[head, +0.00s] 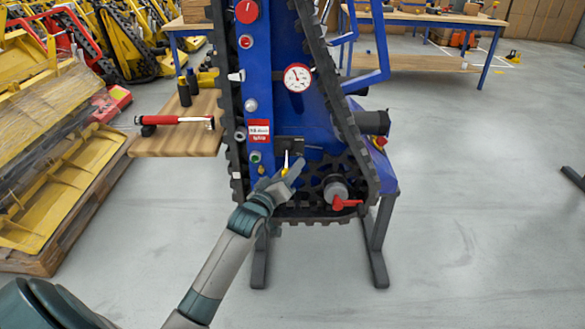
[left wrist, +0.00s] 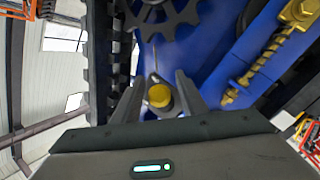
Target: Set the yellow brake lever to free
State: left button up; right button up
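The brake lever is on the front of the blue tracked carrier (head: 318,120), low down. Its thin pale shaft hangs down from a dark plate (head: 290,146), and its yellow knob (head: 284,171) is at the lower end. My left gripper (head: 287,174) is at the knob and partly hides it. In the left wrist view the yellow knob (left wrist: 160,97) sits between the two dark fingers of my left gripper (left wrist: 162,94). The fingers are apart, with a gap beside the knob. My right gripper is not in view.
A red-handled tool (head: 178,120) lies on a wooden shelf (head: 180,140) left of the carrier, with dark bottles behind it. A red valve handle (head: 346,203) is right of the lever. Yellow parts (head: 60,165) fill the left side.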

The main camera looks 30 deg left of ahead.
pick_arm(q)
jog(key=shift+w+a, duration=0.1)
jog(key=shift+w, duration=0.65)
grip_shut()
